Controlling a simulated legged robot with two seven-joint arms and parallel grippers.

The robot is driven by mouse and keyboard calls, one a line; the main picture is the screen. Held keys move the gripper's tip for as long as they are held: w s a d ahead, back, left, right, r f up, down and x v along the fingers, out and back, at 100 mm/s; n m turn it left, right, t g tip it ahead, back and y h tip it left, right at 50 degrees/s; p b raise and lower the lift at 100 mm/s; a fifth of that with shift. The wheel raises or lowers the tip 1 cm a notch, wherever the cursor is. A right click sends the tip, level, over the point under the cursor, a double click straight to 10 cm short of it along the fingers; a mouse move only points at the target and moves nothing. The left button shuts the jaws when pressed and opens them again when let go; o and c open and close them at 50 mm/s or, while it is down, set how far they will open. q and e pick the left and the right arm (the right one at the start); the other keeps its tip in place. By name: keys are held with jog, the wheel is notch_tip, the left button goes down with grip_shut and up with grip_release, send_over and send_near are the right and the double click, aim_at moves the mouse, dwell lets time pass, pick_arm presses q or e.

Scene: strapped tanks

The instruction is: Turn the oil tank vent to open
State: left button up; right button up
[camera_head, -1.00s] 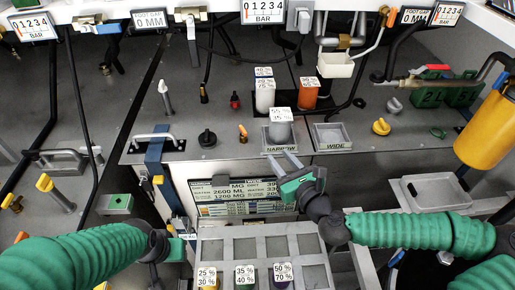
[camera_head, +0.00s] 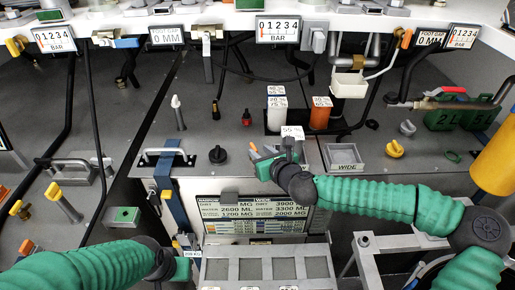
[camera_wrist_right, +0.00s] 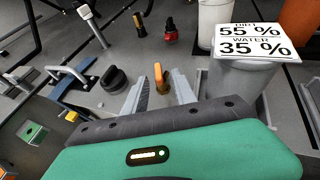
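A small orange-handled valve (camera_wrist_right: 158,78) stands on the grey panel. Which fitting is the oil tank vent carries no readable label. My right gripper (camera_wrist_right: 159,80) is open, with its two grey fingers on either side of the orange handle and gaps showing. In the head view the right gripper (camera_head: 260,151) is at the same handle, partly hiding it; whether it touches cannot be told. My left gripper (camera_head: 184,262) is low at the left of the console, its fingers not clear.
A grey cup labelled 55 % and 35 % (camera_wrist_right: 240,80) stands close right of my right gripper. A black knob (camera_head: 217,155) is left of it. Red (camera_head: 246,118) and yellow (camera_head: 394,149) fittings, white and orange (camera_head: 320,115) cylinders and an empty WIDE tray (camera_head: 345,157) are around.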

aim_at(256, 149)
jog(key=x, duration=0.3)
jog(key=shift+a, duration=0.2)
jog(key=shift+c, duration=0.3)
jog(key=shift+d, duration=0.1)
grip_shut()
